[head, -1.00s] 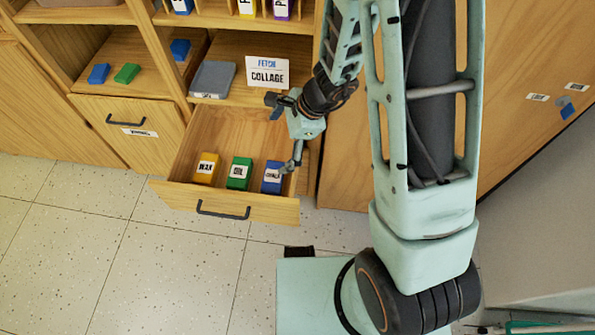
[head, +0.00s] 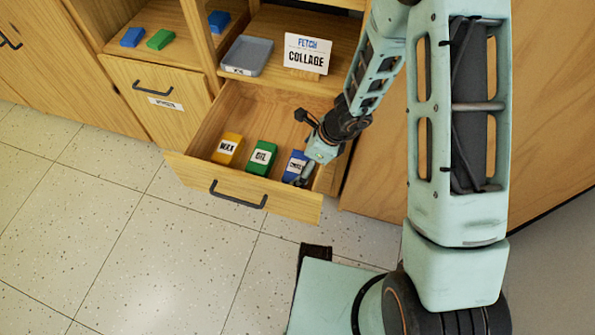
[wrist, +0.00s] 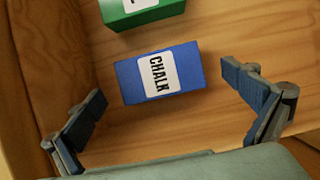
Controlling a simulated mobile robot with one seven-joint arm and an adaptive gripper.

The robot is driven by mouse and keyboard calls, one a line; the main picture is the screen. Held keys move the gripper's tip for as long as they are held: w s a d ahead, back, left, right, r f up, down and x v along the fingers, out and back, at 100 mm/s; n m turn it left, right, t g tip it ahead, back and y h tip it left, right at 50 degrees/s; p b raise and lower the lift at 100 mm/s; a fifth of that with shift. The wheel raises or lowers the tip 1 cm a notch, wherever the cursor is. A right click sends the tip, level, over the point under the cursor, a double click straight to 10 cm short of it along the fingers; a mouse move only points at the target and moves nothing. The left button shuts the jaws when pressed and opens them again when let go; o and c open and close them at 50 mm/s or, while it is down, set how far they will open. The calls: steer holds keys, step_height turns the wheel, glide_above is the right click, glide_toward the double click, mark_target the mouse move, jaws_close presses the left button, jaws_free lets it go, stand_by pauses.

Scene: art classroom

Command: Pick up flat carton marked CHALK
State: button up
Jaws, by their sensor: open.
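The flat carton marked CHALK (head: 296,164) is blue with a white label and lies in the open drawer, the rightmost of three cartons. In the wrist view the CHALK carton (wrist: 160,73) lies flat, slightly tilted, ahead of and between the two fingers. My gripper (wrist: 170,110) is open and empty, one finger to each side of the carton, and I see no contact. In the head view my gripper (head: 308,172) is down at the drawer's right side, just over the carton's right edge, and hides part of it.
The open drawer (head: 270,196) also holds a green OIL carton (head: 262,157) and a yellow WAX carton (head: 227,148). The drawer's walls are close around my gripper. Above stand a grey tray (head: 248,54) and a FETCH COLLAGE sign (head: 307,53). The floor in front is clear.

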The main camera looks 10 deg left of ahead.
mark_target(298, 166)
steer(key=b+x, duration=0.1)
steer(key=x, duration=0.2)
steer(key=shift+f, duration=0.15)
steer(key=c, duration=1.4)
steer(key=shift+o, duration=0.2)
